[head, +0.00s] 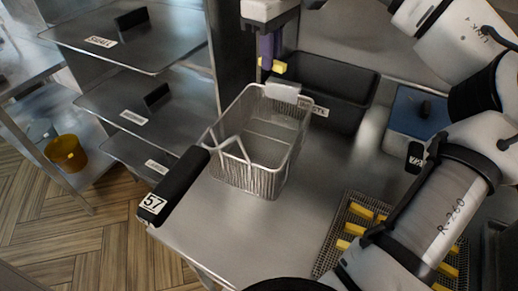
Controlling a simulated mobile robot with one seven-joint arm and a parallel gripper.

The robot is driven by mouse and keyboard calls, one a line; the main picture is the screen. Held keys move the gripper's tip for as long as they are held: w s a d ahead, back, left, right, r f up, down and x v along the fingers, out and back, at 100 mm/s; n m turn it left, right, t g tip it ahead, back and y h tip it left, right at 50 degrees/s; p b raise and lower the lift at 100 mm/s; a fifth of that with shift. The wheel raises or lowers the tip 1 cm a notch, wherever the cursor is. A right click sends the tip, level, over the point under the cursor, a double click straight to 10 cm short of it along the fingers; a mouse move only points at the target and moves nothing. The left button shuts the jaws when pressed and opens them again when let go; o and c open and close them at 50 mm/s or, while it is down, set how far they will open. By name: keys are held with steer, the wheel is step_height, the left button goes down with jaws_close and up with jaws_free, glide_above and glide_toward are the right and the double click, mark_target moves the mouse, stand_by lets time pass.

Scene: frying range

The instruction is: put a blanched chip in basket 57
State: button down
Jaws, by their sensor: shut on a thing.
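My gripper (269,62) is shut on a yellow chip (279,68) at the upper middle of the head view. Basket 57 (236,165) is a wire basket on the steel counter, with a black handle (175,183) labelled 57 pointing to the lower left. The gripper and chip appear above the basket's far edge, near a pale plate (283,92) on its rim. The exact height and depth are hard to tell. The inside of the basket looks empty. More yellow chips (362,211) lie on a wire rack (335,232) at the lower right, partly hidden by my arm.
A black tub (345,82) with a partly hidden label stands directly behind the basket. A blue-topped box (405,110) is right of it. Steel shelves with dark-handled lids (125,45) are at the left, with an amber container (66,152) lower down. The counter before the basket is clear.

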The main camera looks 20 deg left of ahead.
steer(key=shift+f, duration=0.4)
steer(key=shift+r, duration=0.1)
steer(key=c, duration=1.3)
jaws_free()
steer(key=shift+c, duration=0.2)
step_height(320, 180, up, 14)
steer(key=p, duration=0.4)
steer(key=shift+p, duration=0.4)
